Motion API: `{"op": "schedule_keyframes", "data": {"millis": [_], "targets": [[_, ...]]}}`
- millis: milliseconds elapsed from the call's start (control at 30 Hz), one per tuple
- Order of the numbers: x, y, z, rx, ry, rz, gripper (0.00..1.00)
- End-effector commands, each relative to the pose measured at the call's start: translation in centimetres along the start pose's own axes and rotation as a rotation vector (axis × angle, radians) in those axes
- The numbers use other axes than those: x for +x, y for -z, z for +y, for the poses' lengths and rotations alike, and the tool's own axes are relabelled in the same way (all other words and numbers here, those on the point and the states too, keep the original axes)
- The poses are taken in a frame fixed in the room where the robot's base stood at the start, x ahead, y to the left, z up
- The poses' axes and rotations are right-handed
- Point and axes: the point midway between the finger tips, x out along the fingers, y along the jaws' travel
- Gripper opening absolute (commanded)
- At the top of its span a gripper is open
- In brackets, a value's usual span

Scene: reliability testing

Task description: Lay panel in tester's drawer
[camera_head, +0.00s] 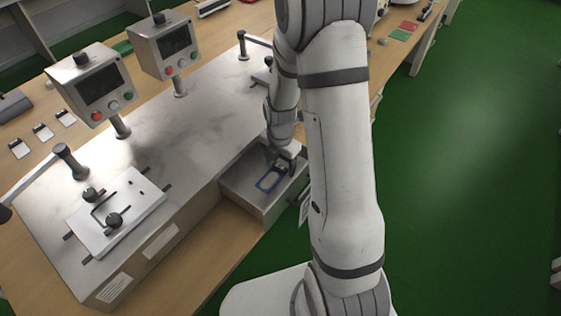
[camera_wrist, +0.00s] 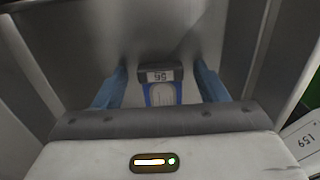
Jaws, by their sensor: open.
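The panel (camera_head: 269,179) is a small blue-framed piece lying in the tester's open drawer (camera_head: 236,188). In the wrist view the panel (camera_wrist: 162,96) shows its blue frame and a dark end with a printed number, upside down to me. Its near part is hidden by my gripper's body. My gripper (camera_head: 281,166) is low over the drawer at the panel's far end. In the wrist view my gripper (camera_wrist: 161,72) is open, with one blue finger on each side of the panel and visible gaps between. The drawer's metal floor (camera_wrist: 85,45) lies around it.
The drawer's side walls stand close on both sides of my gripper. The tester (camera_head: 190,120) carries two screen boxes (camera_head: 92,84) (camera_head: 163,46) and a white clamped plate (camera_head: 117,212). A numbered tag (camera_wrist: 306,148) is at the drawer's right. Green floor is clear to the right.

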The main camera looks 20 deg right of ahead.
Motion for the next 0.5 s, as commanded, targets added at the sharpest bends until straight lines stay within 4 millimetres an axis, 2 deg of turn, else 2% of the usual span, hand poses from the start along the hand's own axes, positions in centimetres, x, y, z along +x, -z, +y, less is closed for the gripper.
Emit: {"op": "schedule_keyframes", "data": {"millis": [167, 500], "targets": [[-2.2, -0.1, 0.1, -0.001, -0.004, -0.003, 0.66], [-9.4, 0.0, 0.1, -0.001, -0.004, -0.003, 0.66]]}}
